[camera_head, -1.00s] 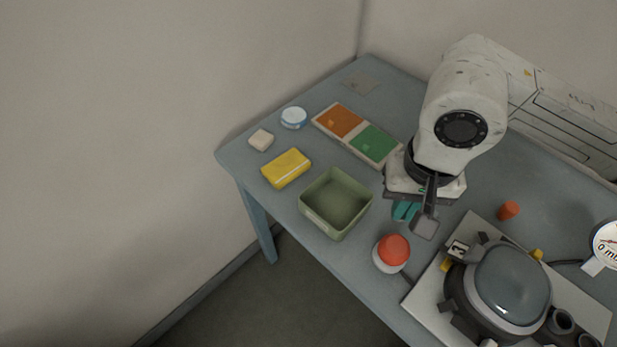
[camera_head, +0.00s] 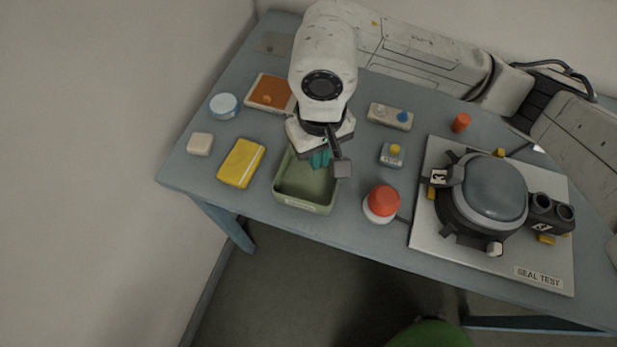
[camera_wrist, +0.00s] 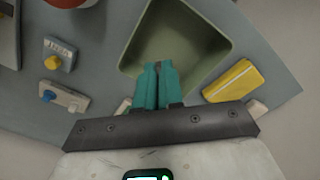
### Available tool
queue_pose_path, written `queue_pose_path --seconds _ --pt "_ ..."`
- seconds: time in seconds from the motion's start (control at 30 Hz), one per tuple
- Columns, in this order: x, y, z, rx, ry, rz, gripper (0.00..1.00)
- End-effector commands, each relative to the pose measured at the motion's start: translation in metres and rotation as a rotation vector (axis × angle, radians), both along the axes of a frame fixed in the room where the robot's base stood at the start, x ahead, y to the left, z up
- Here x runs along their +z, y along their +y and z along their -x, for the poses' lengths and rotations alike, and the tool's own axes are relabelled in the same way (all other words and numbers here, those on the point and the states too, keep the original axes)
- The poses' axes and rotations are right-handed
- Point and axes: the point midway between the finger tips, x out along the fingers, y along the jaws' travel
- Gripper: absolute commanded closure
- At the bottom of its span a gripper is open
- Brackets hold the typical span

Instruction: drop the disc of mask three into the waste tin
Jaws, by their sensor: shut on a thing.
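The olive-green open tin (camera_head: 306,203) stands near the table's front edge, with a label on its front wall. In the wrist view the tin (camera_wrist: 212,45) lies right beyond my fingertips, and its visible floor is bare. My gripper (camera_head: 320,160) has teal fingers close together over the tin's back part; they also show in the wrist view (camera_wrist: 158,68). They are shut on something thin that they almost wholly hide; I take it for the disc. The grey domed mask (camera_head: 493,188), tagged 3, sits on the white SEAL TEST board (camera_head: 440,240) at the right.
A red-topped white pot (camera_head: 382,203) stands right of the tin, a yellow block (camera_head: 241,163) left. Behind are an orange-lined tray (camera_head: 268,92), a yellow-knobbed box (camera_head: 391,155) and a blue-knobbed box (camera_head: 390,116). An orange cone (camera_head: 461,122) stands near the board.

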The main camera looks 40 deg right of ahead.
Motion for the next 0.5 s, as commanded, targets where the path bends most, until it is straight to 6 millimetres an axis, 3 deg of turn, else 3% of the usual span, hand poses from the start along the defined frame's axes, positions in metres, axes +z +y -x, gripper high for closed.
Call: queue_pose_path --seconds 0.2,0.5 --pt "-0.0128 0.0005 0.0003 0.0 0.001 -0.001 1.0" --pt "-0.014 0.0001 0.0001 0.0 0.0 0.0 1.0"
